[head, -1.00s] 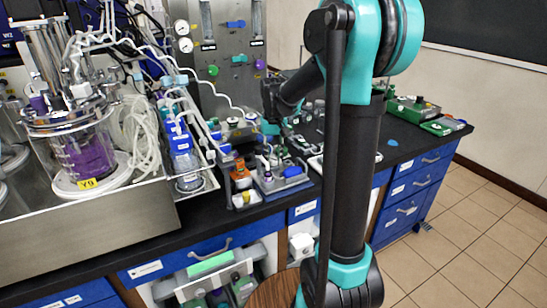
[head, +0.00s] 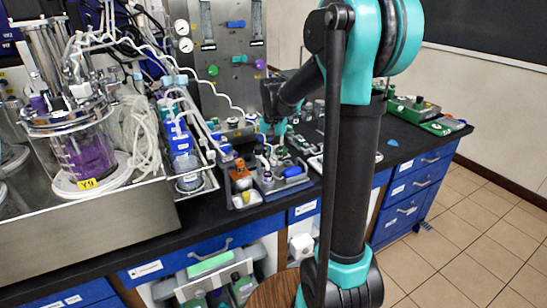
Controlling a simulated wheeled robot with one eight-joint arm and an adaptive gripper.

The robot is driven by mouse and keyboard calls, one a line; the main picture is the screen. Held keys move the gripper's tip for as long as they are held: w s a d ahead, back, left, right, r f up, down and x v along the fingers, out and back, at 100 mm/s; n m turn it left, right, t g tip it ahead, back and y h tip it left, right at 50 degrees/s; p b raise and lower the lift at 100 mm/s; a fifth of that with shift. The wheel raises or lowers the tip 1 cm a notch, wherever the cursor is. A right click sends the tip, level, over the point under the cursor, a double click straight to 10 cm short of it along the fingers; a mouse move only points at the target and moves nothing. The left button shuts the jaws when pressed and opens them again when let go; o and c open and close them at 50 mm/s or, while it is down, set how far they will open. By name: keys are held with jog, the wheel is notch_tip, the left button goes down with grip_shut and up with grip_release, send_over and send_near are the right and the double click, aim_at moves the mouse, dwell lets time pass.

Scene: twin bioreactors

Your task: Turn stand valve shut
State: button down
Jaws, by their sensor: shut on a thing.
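My gripper (head: 272,130) points down over the small tray stand (head: 268,187) near the bench's front edge, right of the steel basin. Its teal fingers are close together, shut on a small part at the top of the stand's fittings, which seems to be the stand valve. The fingers hide most of that part, so its handle angle cannot be told. A blue cylinder (head: 292,171) and several small green, white and dark fittings sit close below the gripper.
A glass bioreactor vessel with purple liquid (head: 90,158) stands in the steel basin (head: 90,230) at left. Tubing runs toward a grey panel with gauges (head: 225,75). Green boxes (head: 415,107) lie at the far right. Floor (head: 460,225) is clear on the right.

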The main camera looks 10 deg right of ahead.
aim_at(274, 159)
dwell(0.3)
jog(key=c, duration=1.2)
grip_release()
notch_tip(274, 159, up, 12)
